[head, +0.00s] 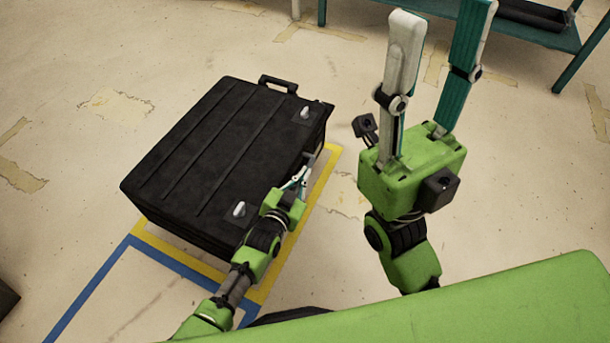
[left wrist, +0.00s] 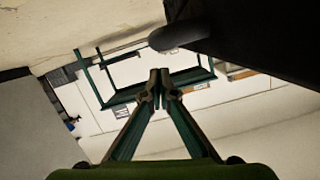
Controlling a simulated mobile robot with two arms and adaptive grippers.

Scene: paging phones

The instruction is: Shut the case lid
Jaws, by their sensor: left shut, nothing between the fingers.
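The black case (head: 200,150) lies on the floor at the left of the head view, its ribbed lid (head: 215,135) down over the body. I cannot tell whether a thin gap is left under the lid. Two pale latches (head: 239,210) stick up along the lid's near right edge. My left gripper (head: 305,172) is shut and empty, close beside the case's right side; contact is unclear. In the left wrist view its fingertips (left wrist: 160,75) are together, with a dark surface, likely the case, at upper right. My right gripper (head: 441,10) is open and empty, raised right of the case.
Yellow and blue floor tape (head: 180,262) runs around the case's near side. A green-framed table (head: 540,35) stands at the top right. The floor between the case and that table is mostly clear. A dark handle (head: 278,83) juts from the case's far end.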

